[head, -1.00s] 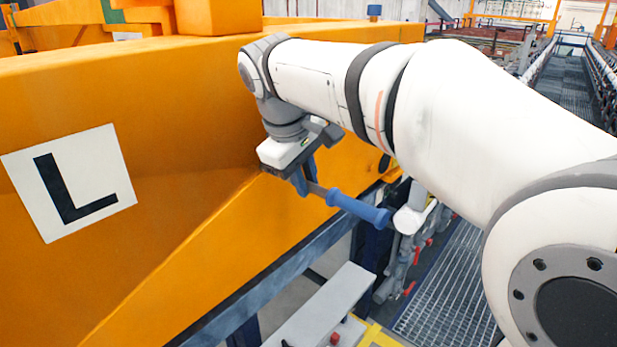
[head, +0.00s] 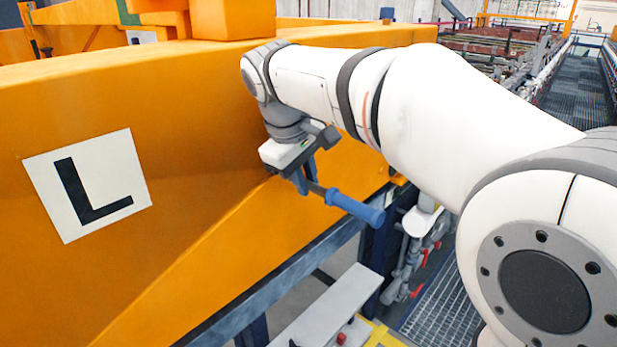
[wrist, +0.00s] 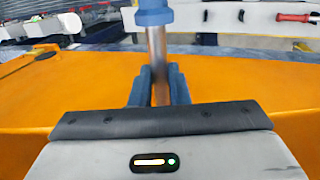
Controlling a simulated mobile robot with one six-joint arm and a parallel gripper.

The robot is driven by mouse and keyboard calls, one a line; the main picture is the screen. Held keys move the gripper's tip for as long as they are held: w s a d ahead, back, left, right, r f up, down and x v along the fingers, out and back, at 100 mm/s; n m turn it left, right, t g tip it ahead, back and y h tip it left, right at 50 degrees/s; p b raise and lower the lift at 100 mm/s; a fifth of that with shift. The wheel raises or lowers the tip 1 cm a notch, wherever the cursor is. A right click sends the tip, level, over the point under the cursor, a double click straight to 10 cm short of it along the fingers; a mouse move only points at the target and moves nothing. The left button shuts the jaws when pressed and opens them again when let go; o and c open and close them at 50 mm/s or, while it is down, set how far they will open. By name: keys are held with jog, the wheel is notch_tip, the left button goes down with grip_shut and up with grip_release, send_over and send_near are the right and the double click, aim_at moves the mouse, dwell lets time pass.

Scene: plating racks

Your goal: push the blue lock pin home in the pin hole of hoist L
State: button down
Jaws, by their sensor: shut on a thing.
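The blue lock pin (head: 355,208) has a blue grip and a bare metal shank. It sticks out to the lower right from my gripper (head: 306,184) in the head view. In the wrist view my gripper (wrist: 160,85) is shut on the metal shank (wrist: 157,50), with the blue grip (wrist: 153,13) beyond the fingers. Hoist L is the large orange beam (head: 200,130) with a white plate (head: 90,185) marked L. My gripper is close against its side face. The pin hole and the pin's inner end are hidden, so I cannot tell how far in the pin sits.
A grey flat bar (head: 330,305) lies below the beam. Pipes with red handles (head: 418,255) stand to the right of the pin. A metal grating walkway (head: 445,285) runs at the lower right. The space just below the pin's grip looks free.

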jog(key=shift+w+a+p, duration=0.4)
jog(key=shift+w+a, duration=0.3)
jog(key=shift+a, duration=0.2)
jog(key=shift+w+a+p, duration=0.35)
jog(key=shift+w+a, duration=0.3)
jog(key=shift+a, duration=0.25)
jog(key=c, duration=1.3)
grip_release()
jog(key=b+v, duration=0.1)
jog(key=v, duration=0.7)
